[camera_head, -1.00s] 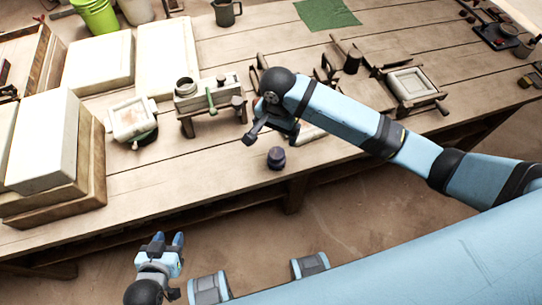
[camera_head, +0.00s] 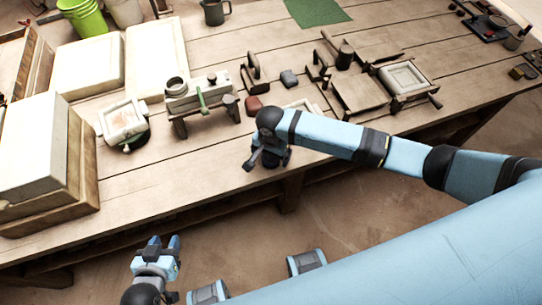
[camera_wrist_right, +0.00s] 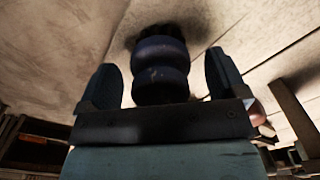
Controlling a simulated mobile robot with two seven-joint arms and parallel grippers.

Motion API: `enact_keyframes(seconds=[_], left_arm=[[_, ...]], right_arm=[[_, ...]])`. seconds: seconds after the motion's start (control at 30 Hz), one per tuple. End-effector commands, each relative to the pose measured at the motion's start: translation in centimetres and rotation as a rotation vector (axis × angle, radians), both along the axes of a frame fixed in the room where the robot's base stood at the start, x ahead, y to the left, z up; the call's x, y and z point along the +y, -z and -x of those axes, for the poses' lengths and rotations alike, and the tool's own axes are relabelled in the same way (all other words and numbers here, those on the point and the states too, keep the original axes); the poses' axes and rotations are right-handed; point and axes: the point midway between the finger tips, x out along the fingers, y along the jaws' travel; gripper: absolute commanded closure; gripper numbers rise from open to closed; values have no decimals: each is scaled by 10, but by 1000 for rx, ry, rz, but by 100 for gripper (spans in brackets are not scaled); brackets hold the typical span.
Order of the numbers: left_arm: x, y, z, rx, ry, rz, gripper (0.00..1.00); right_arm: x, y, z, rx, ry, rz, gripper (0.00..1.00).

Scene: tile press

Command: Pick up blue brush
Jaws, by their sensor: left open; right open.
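The blue brush (camera_wrist_right: 161,82) has a dark blue, rounded handle with stacked bulges and stands on the wooden workbench. In the right wrist view it is between the two open fingers of my right gripper (camera_wrist_right: 162,88), with a visible gap on each side. In the head view my right gripper (camera_head: 268,160) is over the front edge of the bench and hides the brush. My left gripper (camera_head: 166,244) is open and empty, off the bench at the lower left.
The workbench (camera_head: 185,205) has bare planks along its front. A small press with a green handle (camera_head: 201,97) and a square mould (camera_head: 124,121) stand left of my right gripper. A reddish lump (camera_head: 253,105) and a wooden-framed tile mould (camera_head: 405,78) lie behind it.

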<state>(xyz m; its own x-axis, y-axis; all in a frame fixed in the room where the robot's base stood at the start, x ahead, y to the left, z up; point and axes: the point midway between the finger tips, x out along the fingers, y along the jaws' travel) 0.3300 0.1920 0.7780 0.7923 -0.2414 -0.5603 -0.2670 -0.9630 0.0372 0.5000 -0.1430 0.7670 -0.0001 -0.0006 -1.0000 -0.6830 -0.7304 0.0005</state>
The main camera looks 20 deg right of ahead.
Motion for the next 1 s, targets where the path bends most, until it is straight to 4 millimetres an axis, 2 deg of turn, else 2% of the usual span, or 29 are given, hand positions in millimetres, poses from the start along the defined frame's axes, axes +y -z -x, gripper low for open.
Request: enact_keyframes(seconds=[0.23,0.47,0.5,0.8,1.0], left_arm=[[0,-1,0,-1,-1,1,57],[0,-1,0,-2,0,2,57],[-1,-1,0,-2,0,2,57],[-1,-1,-1,-3,0,2,57],[-1,-4,-1,-5,1,2,57]], right_arm=[[0,2,0,-1,-1,-1,9],[0,2,0,-1,-1,-1,62],[0,2,0,-1,-1,-1,64],[0,-1,0,-1,0,-1,65],[1,-19,0,-2,-1,-2,65]])
